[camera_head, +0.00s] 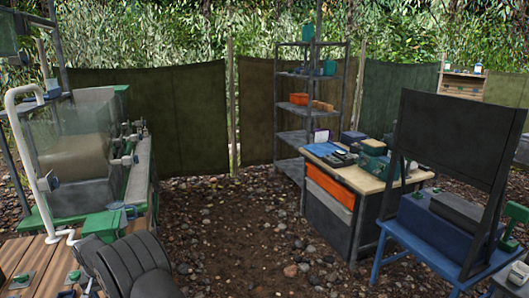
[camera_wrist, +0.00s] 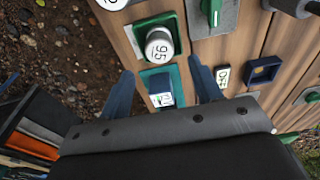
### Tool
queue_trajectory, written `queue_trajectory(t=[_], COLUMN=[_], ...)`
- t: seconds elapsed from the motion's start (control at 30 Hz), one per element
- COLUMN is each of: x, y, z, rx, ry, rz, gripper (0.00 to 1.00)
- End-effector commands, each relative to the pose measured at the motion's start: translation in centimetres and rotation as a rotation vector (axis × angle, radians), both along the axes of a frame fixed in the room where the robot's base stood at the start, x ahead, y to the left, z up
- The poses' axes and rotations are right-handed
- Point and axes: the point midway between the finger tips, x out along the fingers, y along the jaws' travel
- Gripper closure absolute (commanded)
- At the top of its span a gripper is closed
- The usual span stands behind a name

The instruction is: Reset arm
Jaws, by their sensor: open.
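My gripper (camera_wrist: 160,65) is open, with its two blue fingers spread apart and nothing held between them in the wrist view. It is over a wooden plank deck (camera_wrist: 195,52). A round white knob marked 95 (camera_wrist: 160,46) on a green base lies just beyond the fingertips. A small labelled block (camera_wrist: 161,99) on a teal base shows in the gap between the fingers. Whether a finger touches either one, I cannot tell. In the head view my dark arm reaches over the wooden deck (camera_head: 35,255) at lower left; the fingertips are hard to make out there.
A green-framed tank with white piping (camera_head: 80,160) stands at left. A workbench (camera_head: 350,185) with orange drawers, a blue table (camera_head: 425,250) with a dark panel and a metal shelf (camera_head: 310,100) stand at right. Pebbly ground (camera_head: 230,225) lies open between.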

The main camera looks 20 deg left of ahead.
Motion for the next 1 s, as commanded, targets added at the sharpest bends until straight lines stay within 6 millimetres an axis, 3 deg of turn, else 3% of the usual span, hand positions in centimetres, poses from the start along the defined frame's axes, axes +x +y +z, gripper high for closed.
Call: queue_trajectory(t=[0.27,0.3,0.87,1.0], x=[-0.5,-0.4,0.6,0.6], y=[-0.5,-0.5,0.5,0.6], z=[5.5,3.8,-7.4,-4.0], rx=[0.000,-0.006,-0.003,0.004], ry=[0.000,0.002,0.001,-0.001], rz=[0.000,0.000,0.000,0.000], gripper=[0.41,0.41,0.41,0.41])
